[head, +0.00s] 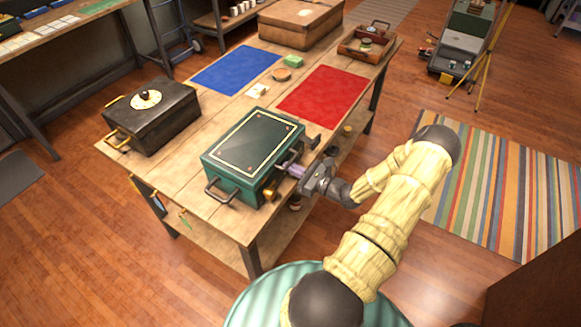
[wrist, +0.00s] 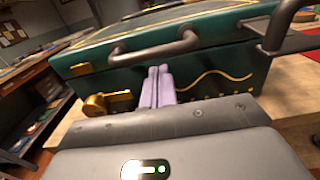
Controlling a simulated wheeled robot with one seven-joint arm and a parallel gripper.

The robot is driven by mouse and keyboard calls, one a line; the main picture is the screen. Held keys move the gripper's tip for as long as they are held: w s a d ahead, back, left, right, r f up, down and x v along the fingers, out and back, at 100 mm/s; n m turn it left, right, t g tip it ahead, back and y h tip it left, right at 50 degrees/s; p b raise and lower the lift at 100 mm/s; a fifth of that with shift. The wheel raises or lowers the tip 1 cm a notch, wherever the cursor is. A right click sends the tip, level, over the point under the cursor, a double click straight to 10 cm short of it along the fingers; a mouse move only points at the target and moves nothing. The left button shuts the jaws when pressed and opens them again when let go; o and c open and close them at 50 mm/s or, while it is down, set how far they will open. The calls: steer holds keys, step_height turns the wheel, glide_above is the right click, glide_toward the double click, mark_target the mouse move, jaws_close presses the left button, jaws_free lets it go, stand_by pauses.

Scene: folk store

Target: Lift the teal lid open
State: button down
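The teal box (head: 232,185) stands on the wooden workbench with its teal lid (head: 255,141) down; the lid has a gold border line. In the wrist view the box front (wrist: 215,75) fills the middle, with a grey bar handle (wrist: 152,48) on the lid's front. My gripper (head: 293,170) is at the box's right-facing front side. Its lavender fingers (wrist: 157,80) are together, pointing at the front just below the handle bar. Nothing shows between them. I cannot tell whether the tips touch the box. A brass latch-like piece (wrist: 97,104) is left of the fingers.
A black chest (head: 152,115) stands left on the workbench (head: 205,212). Blue (head: 237,69) and red (head: 322,95) mats, small items, a brown box (head: 300,22) and a wooden tray (head: 368,42) lie behind. Dark side handles stick out from the teal box.

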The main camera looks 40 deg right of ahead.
mark_target(291, 160)
steer(key=shift+r+p, duration=1.1)
steer(key=shift+r, duration=0.3)
steer(key=shift+r+p, duration=1.1)
steer(key=shift+r, duration=0.2)
steer(key=shift+w+a+r+p, duration=0.1)
steer(key=shift+w+r+p, duration=0.1)
steer(key=shift+r+p, duration=0.95)
steer(key=shift+r, duration=0.1)
